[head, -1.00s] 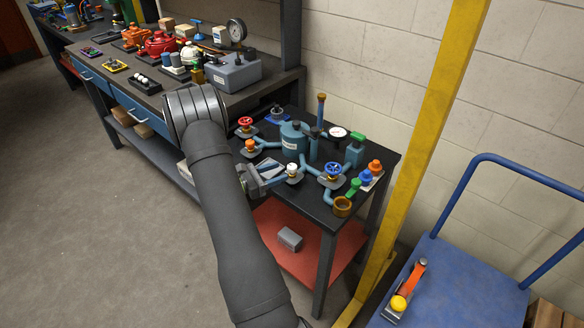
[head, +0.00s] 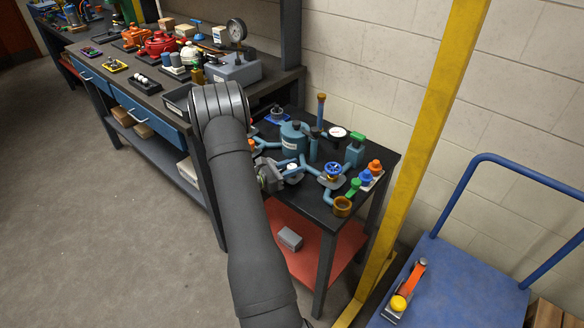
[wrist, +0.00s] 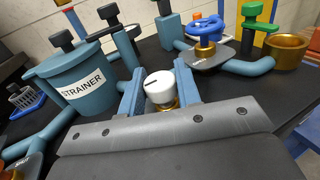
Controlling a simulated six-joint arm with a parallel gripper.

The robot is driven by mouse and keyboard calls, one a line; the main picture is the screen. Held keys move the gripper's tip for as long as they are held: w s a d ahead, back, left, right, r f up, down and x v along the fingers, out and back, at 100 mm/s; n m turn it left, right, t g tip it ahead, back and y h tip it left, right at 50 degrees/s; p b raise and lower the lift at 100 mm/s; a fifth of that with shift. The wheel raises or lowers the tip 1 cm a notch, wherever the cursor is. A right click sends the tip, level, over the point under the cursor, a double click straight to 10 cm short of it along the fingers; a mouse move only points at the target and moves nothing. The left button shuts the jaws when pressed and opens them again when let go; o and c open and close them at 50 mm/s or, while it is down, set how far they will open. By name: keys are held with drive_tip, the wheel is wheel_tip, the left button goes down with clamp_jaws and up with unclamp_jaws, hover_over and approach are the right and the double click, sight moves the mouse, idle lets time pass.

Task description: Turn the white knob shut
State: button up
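The white knob (wrist: 159,87) sits on a brass stem between the two blue fingers of my gripper (wrist: 160,92) in the wrist view. The fingers stand close on either side of it; I cannot tell whether they press on it or leave a thin gap. The knob has a dark mark on its top. In the head view the white knob (head: 292,170) shows at the end of my gripper (head: 284,177), partly hidden by it.
A blue tank labelled STRAINER (wrist: 78,80) stands left of the knob. A blue handwheel (wrist: 207,28) on a grey plate is to the right, with a brass cup (wrist: 285,50) beyond. The blue trolley (head: 450,275) and yellow post (head: 425,130) are right of the table.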

drive_tip(key=shift+m+g, duration=0.3)
drive_tip(key=shift+g, duration=0.2)
drive_tip(key=m+g+h, duration=0.1)
drive_tip(key=m+g, duration=0.3)
drive_tip(key=g, duration=0.2)
drive_tip(key=shift+g, duration=0.4)
drive_tip(key=shift+m+g+y, duration=0.5)
drive_tip(key=shift+m+g, duration=1.6)
drive_tip(key=shift+g, duration=0.8)
drive_tip(key=o, duration=0.9)
